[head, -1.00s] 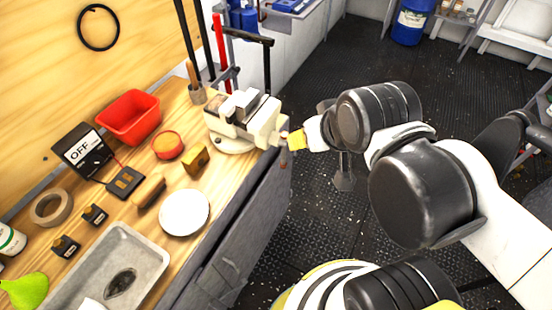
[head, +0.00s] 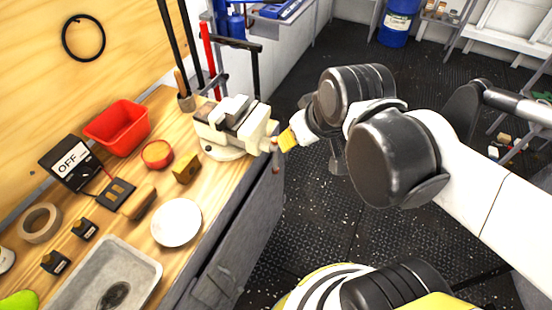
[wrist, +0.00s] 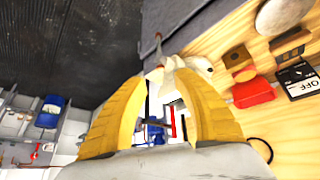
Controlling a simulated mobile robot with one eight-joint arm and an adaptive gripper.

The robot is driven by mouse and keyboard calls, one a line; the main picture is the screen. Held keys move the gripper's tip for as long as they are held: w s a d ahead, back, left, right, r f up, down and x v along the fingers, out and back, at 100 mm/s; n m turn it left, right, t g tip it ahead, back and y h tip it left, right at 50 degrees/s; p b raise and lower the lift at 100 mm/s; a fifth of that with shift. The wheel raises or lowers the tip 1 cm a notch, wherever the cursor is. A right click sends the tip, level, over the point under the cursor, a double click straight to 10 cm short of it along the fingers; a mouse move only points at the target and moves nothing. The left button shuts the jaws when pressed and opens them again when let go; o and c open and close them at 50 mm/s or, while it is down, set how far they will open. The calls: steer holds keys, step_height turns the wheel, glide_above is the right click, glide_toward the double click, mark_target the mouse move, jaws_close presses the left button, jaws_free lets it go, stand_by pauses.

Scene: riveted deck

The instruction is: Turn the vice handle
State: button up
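The cream vice (head: 218,139) stands at the right edge of the wooden bench, and it also shows in the wrist view (wrist: 196,62). Its thin handle (wrist: 158,48) hangs at the front end, beyond the bench edge; a reddish knob (head: 276,170) shows at its lower end. My gripper (head: 284,141) is right at the vice's front end, by the handle. In the wrist view its two yellow fingers (wrist: 160,76) stand apart, with the handle end just beyond the gap between the tips. Contact with the handle cannot be made out.
The bench holds a red bin (head: 117,125), a white plate (head: 176,222), a metal tray (head: 75,290) and an OFF-marked box (head: 70,160). Tall rods and a red tool (head: 210,62) stand behind the vice. Dark floor (head: 320,225) is open to the right.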

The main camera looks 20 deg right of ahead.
steer(key=w+d+f+n+g+y+b, duration=0.1)
steer(key=w+f+n+g, duration=0.1)
steer(key=w+f+n, duration=0.3)
steer(key=n+g+y+b, duration=0.1)
steer(key=n+g+y, duration=0.1)
steer(key=n, duration=0.2)
glide_toward(275, 159)
steer(key=b+x, duration=0.1)
steer(key=x, duration=0.2)
steer(key=b+x, duration=0.2)
steer(key=x, duration=0.2)
steer(key=b+x, duration=0.2)
steer(key=x, duration=0.2)
steer(key=shift+w+d+f, duration=0.15)
steer(key=shift+w+d, duration=0.1)
steer(key=shift+d, duration=0.05)
jaws_close()
